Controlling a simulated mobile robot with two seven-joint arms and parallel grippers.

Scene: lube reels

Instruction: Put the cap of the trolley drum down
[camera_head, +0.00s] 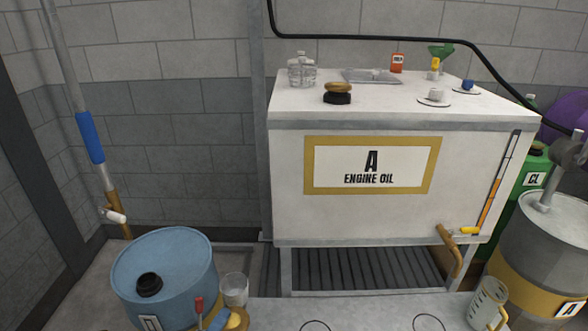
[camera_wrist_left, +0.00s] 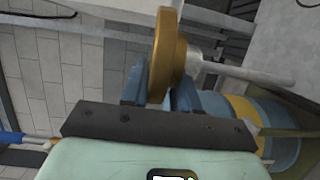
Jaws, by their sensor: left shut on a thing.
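My left gripper (camera_wrist_left: 158,92) is shut on a round brass-coloured cap (camera_wrist_left: 167,45), seen nearly edge-on between its blue fingers in the left wrist view. In the head view, blue and yellow-brown parts at the bottom edge look like this gripper (camera_head: 222,319) and the cap (camera_head: 239,319), partly cut off, right of the blue drum. A blue drum with a yellow band (camera_wrist_left: 242,112) lies behind the fingers in the wrist view. I cannot tell which drum is the trolley's. My right gripper is not in view.
The white engine oil tank (camera_head: 290,190) fills the middle, with a brass-and-black cap (camera_head: 338,93) and small containers on top. A clear jug (camera_head: 234,290) stands beside the blue drum. A grey drum (camera_head: 550,240) with a pump stands at right, near another jug (camera_head: 488,305).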

